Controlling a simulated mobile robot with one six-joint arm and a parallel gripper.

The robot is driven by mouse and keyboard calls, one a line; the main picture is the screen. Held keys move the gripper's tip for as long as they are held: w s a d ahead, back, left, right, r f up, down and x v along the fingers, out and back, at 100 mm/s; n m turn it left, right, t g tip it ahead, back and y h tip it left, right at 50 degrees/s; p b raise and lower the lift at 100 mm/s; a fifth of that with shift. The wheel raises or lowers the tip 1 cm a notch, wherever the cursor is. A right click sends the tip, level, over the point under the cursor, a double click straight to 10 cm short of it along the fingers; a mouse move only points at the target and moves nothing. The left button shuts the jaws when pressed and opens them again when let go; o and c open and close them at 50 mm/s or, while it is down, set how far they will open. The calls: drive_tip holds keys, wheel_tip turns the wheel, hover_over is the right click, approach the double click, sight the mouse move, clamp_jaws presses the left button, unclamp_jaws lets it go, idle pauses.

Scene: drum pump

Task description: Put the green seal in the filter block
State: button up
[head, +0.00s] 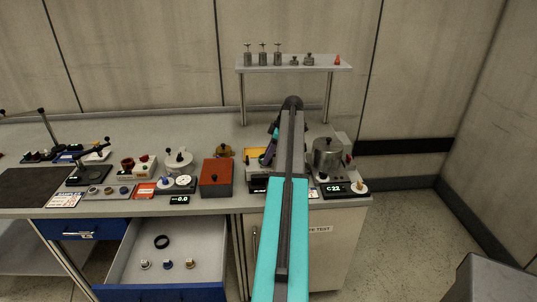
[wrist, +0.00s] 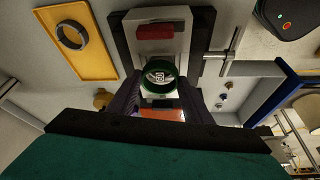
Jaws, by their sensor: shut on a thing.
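The green seal (wrist: 182,71) is a dark green ring, held between the two dark fingers of my gripper (wrist: 160,93) in the wrist view. A pale block (wrist: 160,46) with a red bar across it, on a dark base, lies behind the seal; it looks like the filter block. The seal overlaps the block's near part, with a pale marked face showing through the ring. I cannot tell whether the seal touches the block or hangs above it. In the head view my arm hides the seal, the fingers and most of the block.
A yellow tray (wrist: 105,69) with a grey ring (wrist: 72,32) lies beside the block. In the head view a red box (head: 216,178) stands left of my arm and a metal pot (head: 327,157) right. An open drawer (head: 190,245) holds a black ring and small parts.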

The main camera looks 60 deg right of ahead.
drive_tip(key=shift+f+b, duration=0.5)
drive_tip(key=shift+f, duration=0.25)
idle(1.8)
idle(0.4)
drive_tip(key=o, duration=1.4)
drive_tip(key=shift+s+r, duration=0.1)
drive_tip(key=shift+r, duration=0.1)
drive_tip(key=shift+r+p, duration=1.45)
drive_tip(key=shift+r, duration=2.4)
drive_tip(key=shift+f, duration=0.1)
